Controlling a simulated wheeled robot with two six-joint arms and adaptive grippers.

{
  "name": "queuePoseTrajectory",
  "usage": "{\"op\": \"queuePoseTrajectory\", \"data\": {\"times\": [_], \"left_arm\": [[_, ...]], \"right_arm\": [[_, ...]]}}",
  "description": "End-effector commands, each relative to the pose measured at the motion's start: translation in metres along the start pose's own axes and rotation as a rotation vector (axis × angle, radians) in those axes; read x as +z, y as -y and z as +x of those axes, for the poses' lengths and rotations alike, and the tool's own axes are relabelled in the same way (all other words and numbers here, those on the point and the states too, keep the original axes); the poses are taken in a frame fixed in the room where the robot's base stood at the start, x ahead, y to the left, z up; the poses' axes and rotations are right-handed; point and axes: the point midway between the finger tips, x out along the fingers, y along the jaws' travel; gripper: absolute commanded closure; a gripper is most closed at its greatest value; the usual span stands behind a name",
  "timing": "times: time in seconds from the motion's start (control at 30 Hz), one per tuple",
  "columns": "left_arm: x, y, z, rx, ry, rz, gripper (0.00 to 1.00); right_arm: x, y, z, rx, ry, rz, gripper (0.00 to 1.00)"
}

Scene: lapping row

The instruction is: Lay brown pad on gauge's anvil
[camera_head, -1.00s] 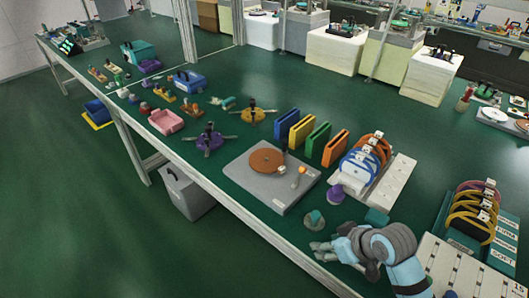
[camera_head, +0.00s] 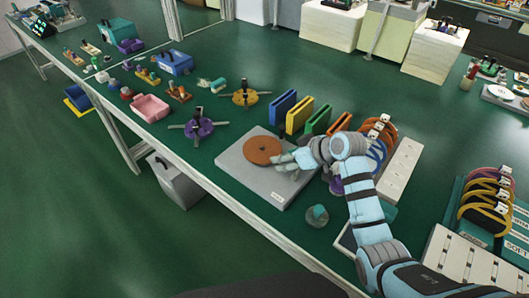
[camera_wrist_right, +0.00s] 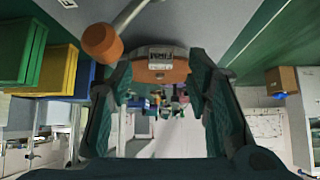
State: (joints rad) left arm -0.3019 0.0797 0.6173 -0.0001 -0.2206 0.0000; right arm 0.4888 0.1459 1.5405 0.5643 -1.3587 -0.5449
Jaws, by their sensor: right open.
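A round brown disc (camera_head: 263,150), which looks like the brown pad, lies flat on a grey slab (camera_head: 252,180). My right gripper (camera_head: 283,162) is low over the slab at the disc's right edge. In the right wrist view its fingers (camera_wrist_right: 167,90) are apart, and a brown piece with a black-and-white label (camera_wrist_right: 166,72) shows between their tips; contact cannot be told. An orange-brown knob on a grey rod (camera_wrist_right: 102,43) is beside the fingers; the arm hides it in the head view. I cannot tell which part is the gauge's anvil. My left gripper is not in view.
Blue, yellow, green and orange upright holders (camera_head: 298,113) stand behind the slab. A teal knob (camera_head: 317,214) stands near the front edge. Purple (camera_head: 199,128) and yellow (camera_head: 245,98) spoked fixtures are left.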

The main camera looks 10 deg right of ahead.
Motion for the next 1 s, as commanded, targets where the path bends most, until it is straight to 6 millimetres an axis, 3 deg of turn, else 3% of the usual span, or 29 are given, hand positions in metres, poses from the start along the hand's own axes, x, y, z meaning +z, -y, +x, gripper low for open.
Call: {"op": "queuePoseTrajectory", "data": {"times": [0.1, 0.33, 0.6, 0.63, 1.0], "left_arm": [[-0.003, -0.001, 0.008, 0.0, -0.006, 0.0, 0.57], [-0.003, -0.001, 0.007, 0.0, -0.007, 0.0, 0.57], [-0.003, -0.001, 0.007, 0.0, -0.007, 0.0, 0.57], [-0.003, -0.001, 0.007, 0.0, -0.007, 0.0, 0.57], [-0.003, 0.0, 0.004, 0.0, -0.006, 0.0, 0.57]], "right_arm": [[0.002, 0.0, 0.02, 0.002, 0.0, 0.003, 0.55], [0.001, -0.001, 0.022, 0.005, 0.0, 0.003, 0.55], [0.001, -0.001, 0.021, 0.005, 0.0, 0.003, 0.98], [0.001, -0.001, 0.021, 0.005, 0.0, 0.004, 1.0], [-0.005, -0.001, 0.015, 0.005, -0.001, 0.003, 1.0]]}}
